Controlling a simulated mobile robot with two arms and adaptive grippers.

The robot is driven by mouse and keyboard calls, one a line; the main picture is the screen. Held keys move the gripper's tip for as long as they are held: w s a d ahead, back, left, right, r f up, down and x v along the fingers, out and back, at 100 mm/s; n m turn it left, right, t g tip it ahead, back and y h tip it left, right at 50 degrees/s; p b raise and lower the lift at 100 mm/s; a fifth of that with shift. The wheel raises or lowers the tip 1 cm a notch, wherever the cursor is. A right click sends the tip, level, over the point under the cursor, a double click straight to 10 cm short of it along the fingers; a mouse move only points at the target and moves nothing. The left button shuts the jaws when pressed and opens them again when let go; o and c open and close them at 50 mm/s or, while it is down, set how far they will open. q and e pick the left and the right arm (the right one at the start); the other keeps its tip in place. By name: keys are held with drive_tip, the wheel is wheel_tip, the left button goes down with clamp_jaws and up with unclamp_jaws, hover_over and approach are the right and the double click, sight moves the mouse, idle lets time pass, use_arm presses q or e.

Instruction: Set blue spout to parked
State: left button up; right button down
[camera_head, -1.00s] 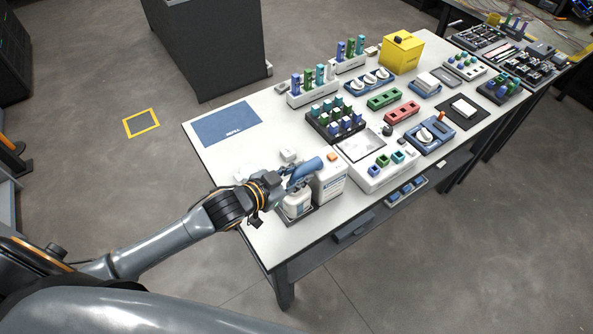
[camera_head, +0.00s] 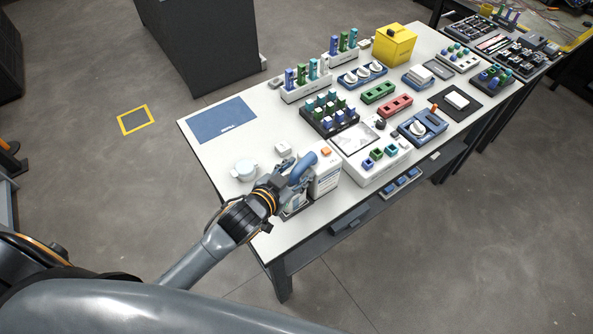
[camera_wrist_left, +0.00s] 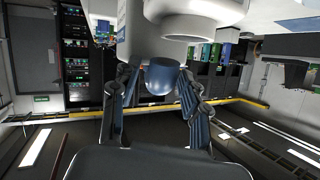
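The blue spout (camera_head: 302,167) is a curved tube at the near left of the bench, beside a white canister (camera_head: 326,178) with an orange cap. My left gripper (camera_head: 290,186) is at the spout, on its near-left side, and hides its base. In the left wrist view, a rounded blue piece (camera_wrist_left: 160,80), likely the spout, lies between the two fingers of my left gripper (camera_wrist_left: 160,88). The fingers are apart, with gaps showing beside the blue piece. Contact is not clear. My right gripper is not in view.
A white lidded jar (camera_head: 245,171) and a small white block (camera_head: 283,148) stand beside the gripper. A blue mat (camera_head: 222,121) lies at the far left. Bare bench surrounds the jar.

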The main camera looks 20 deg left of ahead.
use_arm(q)
drive_tip(key=shift+s+a, duration=0.1)
drive_tip(key=shift+s, duration=0.1)
drive_tip(key=v, duration=1.1)
drive_tip(key=shift+s+r, duration=0.2)
drive_tip(key=shift+s, duration=0.05)
drive_tip(key=shift+c, duration=0.2)
